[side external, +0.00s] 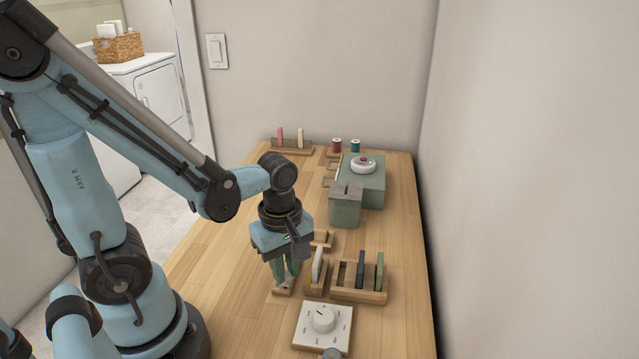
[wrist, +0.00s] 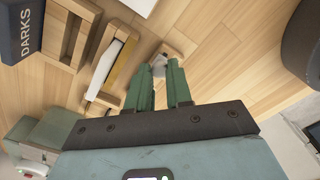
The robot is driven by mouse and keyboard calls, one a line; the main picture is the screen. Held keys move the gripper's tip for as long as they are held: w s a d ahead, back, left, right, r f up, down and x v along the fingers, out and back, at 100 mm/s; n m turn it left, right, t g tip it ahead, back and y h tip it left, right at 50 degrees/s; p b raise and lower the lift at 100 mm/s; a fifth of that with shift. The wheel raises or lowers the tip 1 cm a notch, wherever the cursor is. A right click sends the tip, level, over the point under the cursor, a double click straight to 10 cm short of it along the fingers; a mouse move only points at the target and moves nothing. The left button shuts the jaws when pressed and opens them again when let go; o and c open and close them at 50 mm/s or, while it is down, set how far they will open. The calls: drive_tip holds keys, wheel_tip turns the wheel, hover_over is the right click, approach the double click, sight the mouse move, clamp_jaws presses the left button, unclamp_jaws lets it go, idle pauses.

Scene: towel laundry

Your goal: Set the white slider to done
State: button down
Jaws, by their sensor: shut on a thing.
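My gripper (side external: 287,278) points down at the near middle of the wooden table, left of the block rack. Its green fingers, also in the wrist view (wrist: 162,72), are shut on a small white piece, which looks like the white slider (wrist: 159,60). This piece is at a small wooden base (side external: 281,292), which shows beyond the fingertips in the wrist view. The fingers hide most of the piece. I cannot read any done mark.
Just right stands a white upright panel (side external: 317,264) in a wooden holder. Beyond it is a rack (side external: 345,293) with dark blue and green blocks; the blue one reads DARKS. A white dial box (side external: 309,338) is in front. A green box (side external: 345,212) stands behind. The table's left is clear.

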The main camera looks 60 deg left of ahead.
sight(286, 276)
drive_tip(key=shift+s+d, duration=0.2)
drive_tip(key=c, duration=1)
unclamp_jaws()
drive_tip(key=shift+c, duration=0.2)
drive_tip(key=shift+w, duration=0.1)
wheel_tip(286, 276, up, 12)
drive_tip(key=w+m+t, duration=0.1)
drive_tip(key=m+t, duration=0.1)
drive_tip(key=m, duration=0.4)
drive_tip(key=w+m+t, duration=0.2)
drive_tip(key=m, duration=0.4)
drive_tip(key=w+f+m+t, duration=0.1)
drive_tip(key=w+m+t, duration=0.1)
drive_tip(key=m, duration=0.4)
drive_tip(key=shift+w+d+t, duration=0.15)
drive_tip(key=shift+d+t, duration=0.15)
drive_tip(key=shift+t, duration=0.2)
